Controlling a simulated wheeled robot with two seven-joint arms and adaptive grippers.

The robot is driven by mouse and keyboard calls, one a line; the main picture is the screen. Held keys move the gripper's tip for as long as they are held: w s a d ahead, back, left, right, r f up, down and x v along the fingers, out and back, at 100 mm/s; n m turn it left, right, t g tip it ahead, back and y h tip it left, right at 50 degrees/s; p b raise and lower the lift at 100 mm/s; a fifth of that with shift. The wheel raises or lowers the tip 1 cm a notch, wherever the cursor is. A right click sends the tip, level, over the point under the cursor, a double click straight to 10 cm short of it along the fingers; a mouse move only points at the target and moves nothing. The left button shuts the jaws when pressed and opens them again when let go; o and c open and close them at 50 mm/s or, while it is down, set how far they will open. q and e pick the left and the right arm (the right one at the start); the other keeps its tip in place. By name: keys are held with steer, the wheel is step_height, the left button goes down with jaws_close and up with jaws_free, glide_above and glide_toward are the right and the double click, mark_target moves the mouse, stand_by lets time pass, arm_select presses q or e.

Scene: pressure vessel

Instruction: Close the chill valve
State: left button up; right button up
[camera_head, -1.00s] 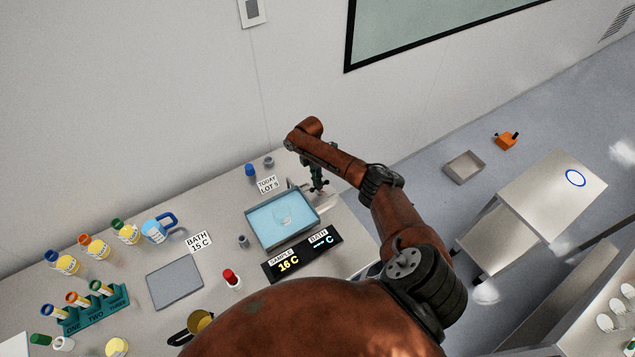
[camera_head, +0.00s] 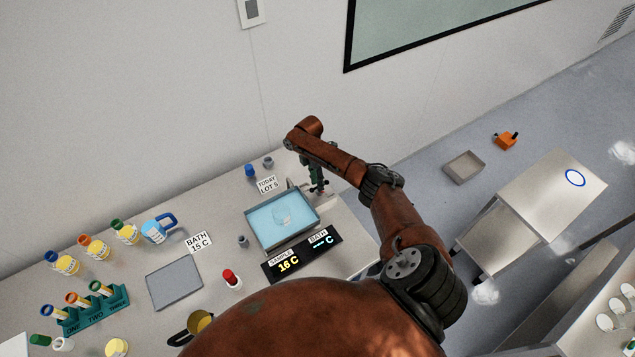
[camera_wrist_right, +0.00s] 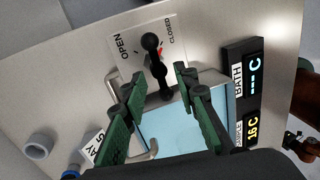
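The chill valve (camera_wrist_right: 153,60) shows in the right wrist view as a black lever on a white plate with a small red mark. The plate reads OPEN at the left and CLOSED at the right. The lever stands between the two words, its knobbed lower end toward my gripper. My right gripper (camera_wrist_right: 157,82) is open, its green fingers on either side of the lever's lower end; I cannot tell whether either touches it. In the head view the right gripper (camera_head: 318,180) is behind the blue bath (camera_head: 253,218), and my arm hides most of the valve. My left gripper is out of view.
A black display (camera_head: 302,256) reads SAMPLE 16 C and BATH with dashes. A tube rack (camera_head: 95,308) and a blue jug (camera_head: 157,230) are farther left.

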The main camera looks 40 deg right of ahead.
step_height(320, 180, up, 12)
steer(key=w, duration=0.2)
steer(key=shift+w+d+f, duration=0.15)
steer(key=shift+d+f, duration=0.05)
steer(key=shift+f, duration=0.05)
stand_by(0.4)
